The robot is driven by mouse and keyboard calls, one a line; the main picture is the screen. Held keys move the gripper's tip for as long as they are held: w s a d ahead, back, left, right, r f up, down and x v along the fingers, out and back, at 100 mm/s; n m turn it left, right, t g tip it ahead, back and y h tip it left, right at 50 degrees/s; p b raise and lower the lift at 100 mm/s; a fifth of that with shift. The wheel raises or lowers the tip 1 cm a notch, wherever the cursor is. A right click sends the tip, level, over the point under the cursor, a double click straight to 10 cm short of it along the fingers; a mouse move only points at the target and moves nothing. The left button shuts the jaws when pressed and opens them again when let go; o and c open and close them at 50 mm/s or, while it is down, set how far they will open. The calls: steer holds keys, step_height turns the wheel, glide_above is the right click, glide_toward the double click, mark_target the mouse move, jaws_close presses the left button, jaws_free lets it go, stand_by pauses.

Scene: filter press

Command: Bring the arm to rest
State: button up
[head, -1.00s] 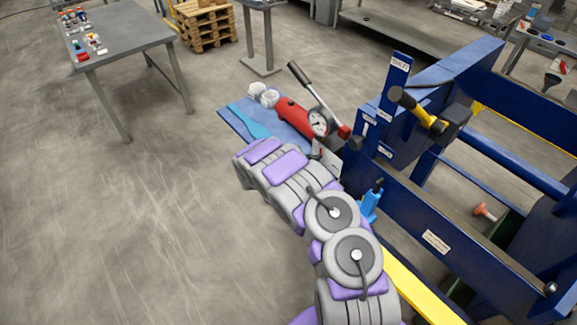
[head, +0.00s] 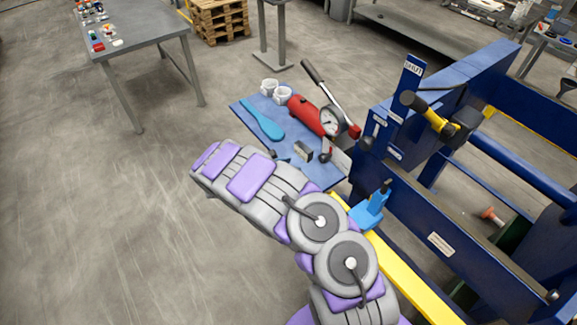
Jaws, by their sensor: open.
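My arm (head: 255,180), grey with purple pads, rises from the bottom of the head view. It bends at two round joints and reaches up and to the left over bare floor. Its far part ends in front of the near left edge of a blue work surface. My gripper does not show; the end of the arm is hidden or out of sight. I see nothing carried by the arm.
The blue surface (head: 244,107) holds a red pump (head: 306,114) with a gauge, white rings (head: 276,91) and a blue tool (head: 263,122). The blue press frame (head: 430,215) fills the right side. A grey table (head: 135,30) stands at upper left. The left floor is clear.

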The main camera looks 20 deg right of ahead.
stand_by(0.4)
steer(key=s+d+r+m+g+y, duration=0.1)
steer(key=s+d+r+m+g, duration=0.1)
steer(key=s+d+r+m, duration=0.35)
steer(key=s+d+r+m+g, duration=0.2)
steer(key=s+r+m+g, duration=0.1)
steer(key=s+r, duration=0.45)
steer(key=s+d+r+m+g+y, duration=0.1)
steer(key=s+d+r+m+g, duration=0.15)
steer(key=s+r+m, duration=0.35)
steer(key=s+a+r+m+y, duration=0.1)
steer(key=s+a+m+y, duration=0.1)
steer(key=s+a, duration=0.3)
steer(key=s+a+r+m+y+b, duration=0.1)
steer(key=s+a+y, duration=0.4)
steer(key=s, duration=0.7)
steer(key=s+a+r+m+t+y+b, duration=0.1)
steer(key=s+a+r+m+y, duration=0.1)
steer(key=s, duration=0.7)
steer(key=a+m+y, duration=0.1)
steer(key=a+m, duration=0.1)
steer(key=a, duration=0.1)
steer(key=shift+s+r+m+y, duration=0.2)
steer(key=shift+r+m+y, duration=0.1)
steer(key=shift+r+m, duration=0.1)
